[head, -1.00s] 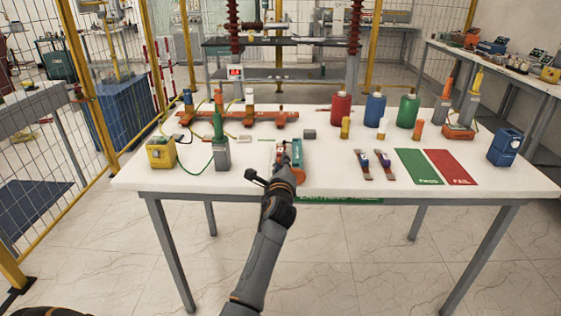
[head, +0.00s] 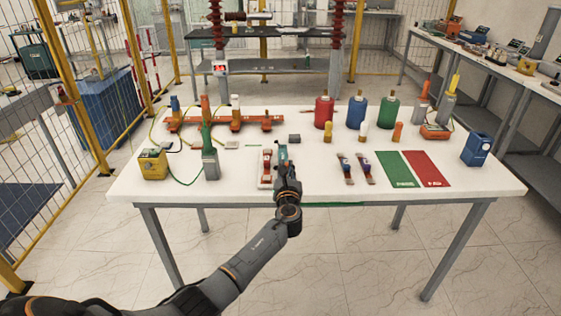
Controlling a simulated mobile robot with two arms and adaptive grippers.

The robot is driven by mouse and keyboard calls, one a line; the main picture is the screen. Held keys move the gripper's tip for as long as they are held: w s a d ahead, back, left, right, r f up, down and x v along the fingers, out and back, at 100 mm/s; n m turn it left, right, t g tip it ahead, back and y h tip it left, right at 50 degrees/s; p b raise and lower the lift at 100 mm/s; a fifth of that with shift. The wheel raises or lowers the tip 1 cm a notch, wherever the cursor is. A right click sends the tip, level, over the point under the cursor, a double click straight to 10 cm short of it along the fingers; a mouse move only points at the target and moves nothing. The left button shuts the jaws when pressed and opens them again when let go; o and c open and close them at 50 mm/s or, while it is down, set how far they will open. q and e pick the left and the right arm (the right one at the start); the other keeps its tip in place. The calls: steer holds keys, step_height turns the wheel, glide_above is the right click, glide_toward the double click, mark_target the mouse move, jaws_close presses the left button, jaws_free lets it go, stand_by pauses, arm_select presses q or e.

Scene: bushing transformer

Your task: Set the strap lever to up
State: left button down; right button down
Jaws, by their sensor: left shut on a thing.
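The strap lever (head: 265,173), a small red piece on a white base, is near the front edge of the white table, left of its middle. My left gripper (head: 281,154) is at its right side, pointing away from me over the table. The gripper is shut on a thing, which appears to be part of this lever. The fingers hide the contact, and a small teal part shows at their tips. Whether the lever stands up or down is too small to tell. My right gripper is not in view.
A grey block (head: 294,139) lies just behind the gripper. A yellow box (head: 153,165) and a grey post with a green top (head: 210,164) stand left. Two small straps (head: 345,169) and a green mat (head: 394,169) lie right. Red, blue and green bottles stand behind.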

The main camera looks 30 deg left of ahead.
arm_select(q)
steer(key=d+m+p, duration=0.1)
steer(key=m, duration=0.1)
steer(key=w+m+p, duration=0.1)
steer(key=shift+d+f+m, duration=0.4)
steer(key=shift+w+d+f, duration=0.1)
steer(key=shift+d+f+m, duration=0.1)
steer(key=shift+m, duration=0.3)
steer(key=c, duration=1.3)
jaws_free()
steer(key=v, duration=1.2)
